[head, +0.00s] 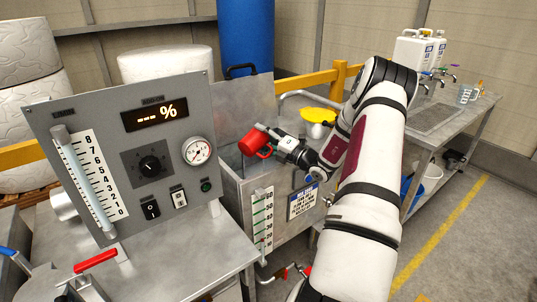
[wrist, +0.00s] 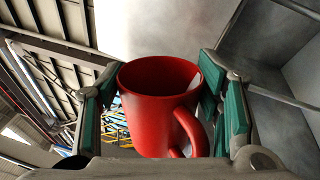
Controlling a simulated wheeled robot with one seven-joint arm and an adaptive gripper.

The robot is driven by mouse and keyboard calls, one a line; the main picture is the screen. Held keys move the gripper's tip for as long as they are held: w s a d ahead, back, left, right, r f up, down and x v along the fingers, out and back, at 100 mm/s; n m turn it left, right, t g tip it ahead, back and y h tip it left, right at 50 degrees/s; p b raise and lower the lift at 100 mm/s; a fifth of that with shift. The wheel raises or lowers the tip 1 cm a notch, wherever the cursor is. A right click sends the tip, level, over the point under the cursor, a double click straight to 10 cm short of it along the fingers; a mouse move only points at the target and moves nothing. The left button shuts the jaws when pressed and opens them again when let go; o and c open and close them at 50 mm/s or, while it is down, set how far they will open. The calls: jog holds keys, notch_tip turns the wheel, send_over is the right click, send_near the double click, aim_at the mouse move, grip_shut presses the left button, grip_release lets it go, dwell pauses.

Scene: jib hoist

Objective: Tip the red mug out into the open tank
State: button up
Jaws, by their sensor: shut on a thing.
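The red mug (head: 253,142) is in my gripper (head: 272,140), above the open tank (head: 231,186) in the head view. It is tilted, with its handle on the lower right side. In the wrist view my gripper (wrist: 160,88) has its green-padded fingers on both sides of the mug (wrist: 152,125). The mug's mouth faces the top of that picture, and the handle is at the right. The mug's inside wall shows dark red; its bottom is hidden. The tank's metal lid (head: 243,98) stands raised behind the mug. No liquid is seen leaving the mug.
A control panel (head: 105,180) with a gauge and a blank percent display stands left of the tank. A level scale (head: 262,222) and a label (head: 303,202) are on the tank's front. A yellow funnel-like thing (head: 318,115) is behind my arm. A bench (head: 440,125) with white jugs stands right.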

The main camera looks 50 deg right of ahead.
jog(key=shift+d+r+m, duration=0.1)
jog(key=shift+d+m, duration=0.35)
jog(key=shift+m, duration=0.05)
jog(key=shift+d+m+h+p, duration=0.3)
jog(key=shift+m+p, duration=0.35)
jog(key=shift+m, duration=0.45)
jog(key=shift+d+m+h+p, duration=0.15)
jog(key=shift+d+m+p, duration=0.15)
jog(key=shift+m+p, duration=0.6)
jog(key=shift+d+m+h+p, duration=0.3)
jog(key=shift+m+p, duration=0.15)
jog(key=shift+m, duration=0.85)
dwell(0.5)
dwell(0.9)
